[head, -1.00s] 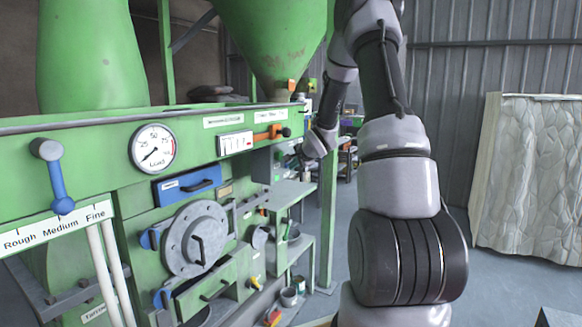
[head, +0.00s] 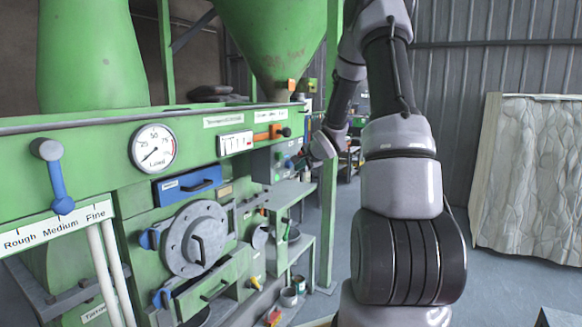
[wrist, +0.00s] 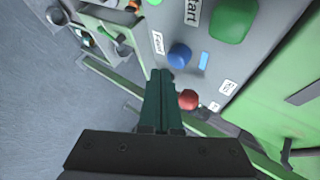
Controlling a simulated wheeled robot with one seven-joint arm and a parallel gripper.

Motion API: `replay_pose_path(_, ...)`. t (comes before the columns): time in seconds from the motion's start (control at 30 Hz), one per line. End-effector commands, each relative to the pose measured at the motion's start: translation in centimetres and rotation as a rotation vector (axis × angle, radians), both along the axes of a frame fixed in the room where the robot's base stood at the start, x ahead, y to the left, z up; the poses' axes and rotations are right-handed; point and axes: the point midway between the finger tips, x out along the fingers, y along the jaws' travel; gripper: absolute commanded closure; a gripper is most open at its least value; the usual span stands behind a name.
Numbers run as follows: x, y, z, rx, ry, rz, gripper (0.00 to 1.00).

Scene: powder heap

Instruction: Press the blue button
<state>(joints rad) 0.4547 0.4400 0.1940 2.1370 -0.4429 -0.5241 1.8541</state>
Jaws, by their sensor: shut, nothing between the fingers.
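The blue button (wrist: 179,56) is a round knob on a grey control panel (wrist: 212,75) in the wrist view, with a small blue label beside it. My gripper (wrist: 161,73) is shut and empty, its dark green fingers side by side. The fingertips appear just below and left of the blue button in the wrist view; I cannot tell whether they touch it. A red button (wrist: 188,99) lies just right of the fingers. In the head view my gripper (head: 298,161) is small beside the machine's grey box, and the blue button cannot be made out.
A large green button (wrist: 233,20) sits by a "Start" label on the same panel. The green machine (head: 90,150) fills the left of the head view, with a gauge (head: 154,148) and an orange lever (head: 272,134). Grey floor (head: 505,285) is open at right.

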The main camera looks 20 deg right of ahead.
Motion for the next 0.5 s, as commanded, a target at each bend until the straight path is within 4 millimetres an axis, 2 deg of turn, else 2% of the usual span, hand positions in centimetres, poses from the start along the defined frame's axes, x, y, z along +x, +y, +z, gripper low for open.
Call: replay_pose_path(0.5, -3.6, -2.9, 0.0, 0.0, 0.0, -0.001, 1.0)
